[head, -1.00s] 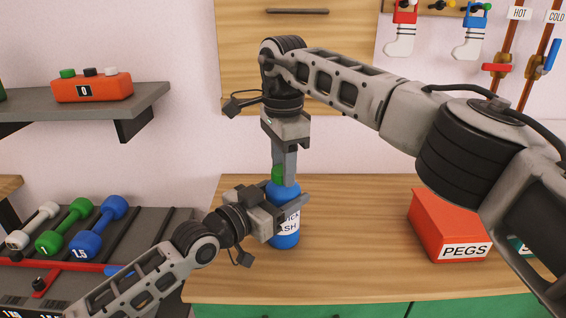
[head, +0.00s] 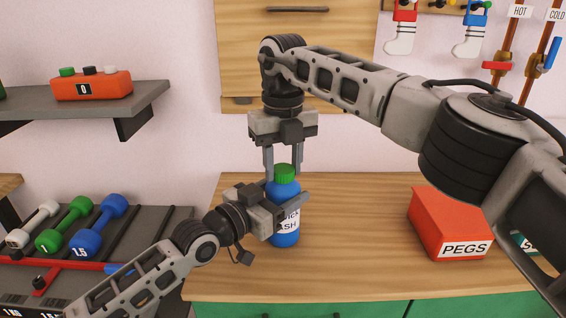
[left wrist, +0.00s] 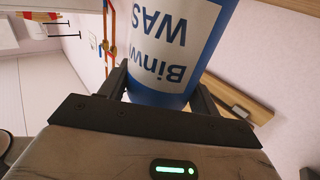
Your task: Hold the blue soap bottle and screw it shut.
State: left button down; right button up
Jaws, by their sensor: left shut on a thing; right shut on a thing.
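The blue soap bottle (head: 285,240) stands upright on the wooden worktop, with a white label and a green cap (head: 285,172) on its top. My left gripper (head: 286,204) is shut around the bottle's upper body from the left. In the left wrist view the bottle (left wrist: 165,98) sits between both fingers, its label upside down. My right gripper (head: 283,175) points straight down from above, shut on the green cap with one finger on each side. Whether the cap sits fully down on the neck cannot be told.
A red PEGS box (head: 440,225) stands at the right of the worktop (head: 350,270). A rack of dumbbells (head: 98,225) is at the left, below a grey shelf (head: 150,98). The worktop between bottle and box is clear.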

jog(key=o, duration=1.1)
jog(key=shift+r, duration=2.25)
jog(key=shift+c, duration=0.5)
jog(key=r+n, duration=0.1)
jog(key=n, duration=0.2)
jog(key=shift+r, duration=0.2)
notch_tip(320, 180, up, 2)
jog(key=n, duration=0.6)
